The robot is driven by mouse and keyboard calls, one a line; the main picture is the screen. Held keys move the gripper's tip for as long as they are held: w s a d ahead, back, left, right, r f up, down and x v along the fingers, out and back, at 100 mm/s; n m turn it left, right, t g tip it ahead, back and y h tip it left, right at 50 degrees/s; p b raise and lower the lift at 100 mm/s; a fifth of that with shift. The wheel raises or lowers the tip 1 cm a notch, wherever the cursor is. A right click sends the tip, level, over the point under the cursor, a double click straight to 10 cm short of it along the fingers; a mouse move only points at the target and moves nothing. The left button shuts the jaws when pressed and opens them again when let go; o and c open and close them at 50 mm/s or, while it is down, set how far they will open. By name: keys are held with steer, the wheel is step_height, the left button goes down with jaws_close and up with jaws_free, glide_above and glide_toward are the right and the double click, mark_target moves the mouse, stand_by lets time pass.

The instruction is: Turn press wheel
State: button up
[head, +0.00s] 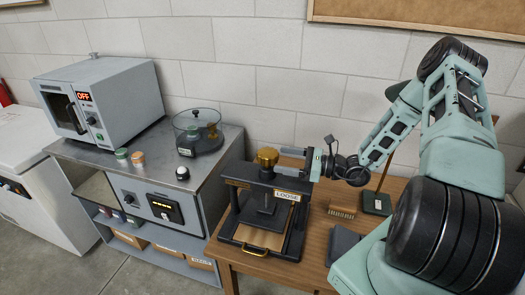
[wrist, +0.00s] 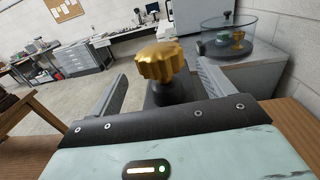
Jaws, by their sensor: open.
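The press (head: 235,215) is a black frame on the wooden table, with a sign reading LOOSE on its front. Its gold, lobed press wheel (head: 266,157) sits on top of a dark post. My gripper (head: 294,154) comes in from the right at about wheel height. In the wrist view the wheel (wrist: 160,63) stands ahead, between the lines of the two spread fingers, with gaps on both sides. The fingers are open and hold nothing. Whether the fingertips reach alongside the wheel is hard to tell.
A wooden brush (head: 342,212) and a grey block (head: 343,245) lie right of the press. A grey cabinet (head: 215,165) on the left carries an oven (head: 100,95), a clear round container (head: 198,130) and small jars. The wall is close behind the table.

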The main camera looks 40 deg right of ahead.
mark_target(262, 156)
steer(key=p+x, duration=0.2)
steer(key=x, duration=0.5)
steer(key=shift+w+a, duration=0.25)
steer(key=shift+w, duration=0.05)
steer(key=c, duration=1)
